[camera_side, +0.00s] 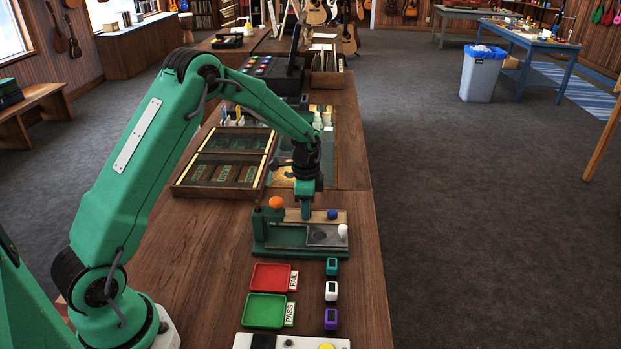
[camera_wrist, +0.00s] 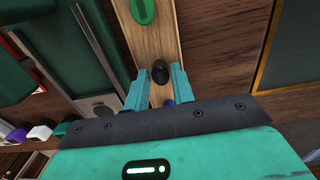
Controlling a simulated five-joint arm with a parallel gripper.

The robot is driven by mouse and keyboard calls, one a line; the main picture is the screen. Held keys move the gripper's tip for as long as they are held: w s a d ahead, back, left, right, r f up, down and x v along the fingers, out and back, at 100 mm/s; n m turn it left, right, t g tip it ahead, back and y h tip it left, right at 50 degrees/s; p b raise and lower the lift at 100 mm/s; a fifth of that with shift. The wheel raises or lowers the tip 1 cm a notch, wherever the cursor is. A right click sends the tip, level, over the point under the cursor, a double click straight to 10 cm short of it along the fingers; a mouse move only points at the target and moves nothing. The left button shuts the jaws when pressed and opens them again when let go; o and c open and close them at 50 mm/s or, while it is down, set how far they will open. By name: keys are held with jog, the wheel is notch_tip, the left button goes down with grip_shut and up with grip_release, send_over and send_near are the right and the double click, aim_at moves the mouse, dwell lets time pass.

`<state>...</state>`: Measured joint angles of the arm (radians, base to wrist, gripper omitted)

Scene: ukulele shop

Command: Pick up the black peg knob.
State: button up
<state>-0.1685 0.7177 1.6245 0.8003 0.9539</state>
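The black peg knob (camera_wrist: 158,70) is a small dark round piece on a pale wooden strip (camera_wrist: 151,38), seen in the wrist view. My gripper (camera_wrist: 160,72) is open, with its two teal fingers on either side of the knob near the tips. Slim gaps seem to show beside the knob. In the side view my gripper (camera_side: 305,214) points down at the strip on the green fixture (camera_side: 262,247), and the black knob cannot be made out there. A blue knob (camera_side: 332,214) sits on the strip to the right; part of it shows between the fingers in the wrist view (camera_wrist: 168,103).
An orange-topped piece (camera_side: 276,202) and a white knob (camera_side: 342,231) stand on the fixture. Red (camera_side: 271,276) and green (camera_side: 264,310) trays lie in front, beside several small clip tuners (camera_side: 331,291). A divided wooden box (camera_side: 225,163) lies behind left. The table's right edge is close.

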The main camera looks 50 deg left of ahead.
dwell(0.4)
grip_shut()
jog(key=shift+r, duration=0.15)
jog(key=shift+r, duration=0.6)
jog(key=r, duration=0.1)
jog(key=d+r, duration=0.1)
jog(key=r, duration=0.1)
jog(key=shift+s+r, duration=0.1)
jog(key=s+d+r, duration=0.4)
jog(key=d+r, duration=0.2)
jog(key=d, duration=0.3)
jog(key=shift+d+r, duration=0.15)
jog(key=shift+d, duration=0.25)
